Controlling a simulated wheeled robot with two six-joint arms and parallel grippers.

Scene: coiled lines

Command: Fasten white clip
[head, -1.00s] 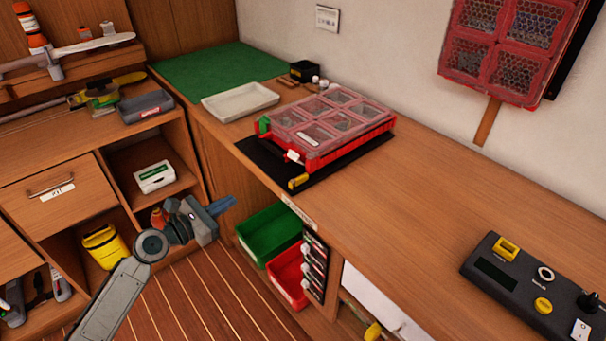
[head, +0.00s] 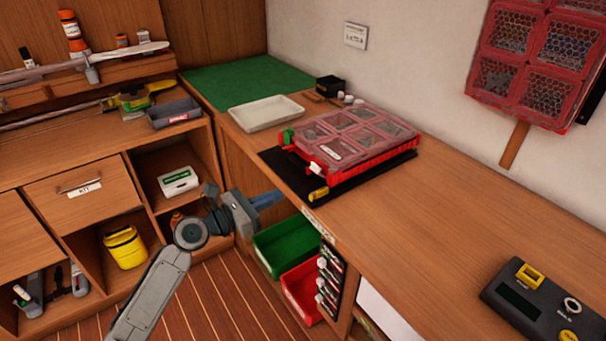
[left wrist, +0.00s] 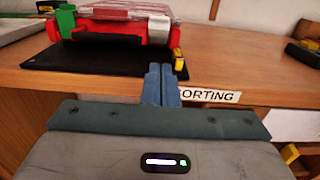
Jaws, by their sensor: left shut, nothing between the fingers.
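A red case with a clear compartmented lid (head: 345,140) lies on a black mat (head: 283,166) on the bench. The white clip (head: 316,168) is at the case's near edge; whether it is fastened is too small to tell. A green clip (head: 287,137) is at the left corner, and it also shows in the left wrist view (left wrist: 66,20). A yellow clip (head: 319,194) is by the near corner. My left gripper (head: 272,198) is shut and empty, in front of the bench edge and apart from the case. Its blue fingers (left wrist: 162,80) point toward the case. My right gripper is not in view.
A white tray (head: 266,113) and a small black box (head: 330,87) stand behind the case. A dark control box (head: 535,300) is at the right. Green (head: 282,245) and red (head: 300,290) bins sit below the bench edge.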

